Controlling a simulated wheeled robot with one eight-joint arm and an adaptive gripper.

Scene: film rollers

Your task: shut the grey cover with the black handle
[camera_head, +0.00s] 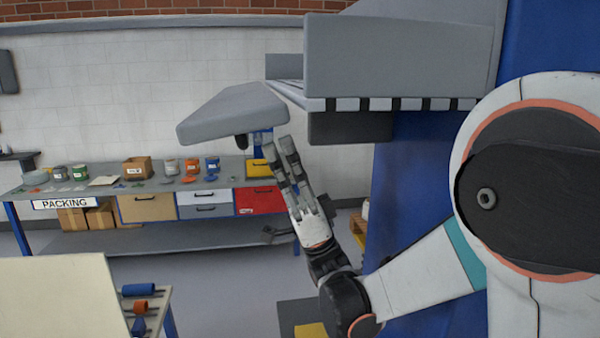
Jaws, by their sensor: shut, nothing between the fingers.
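The cover's hinge is not clearly visible.
A packing bench (150,190) with cans, a cardboard box and drawers stands along the back wall. A cream panel (60,295) and a rack of rollers (140,305) are at the lower left. A blue machine body (410,180) stands behind my arm. The floor in the middle is clear.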

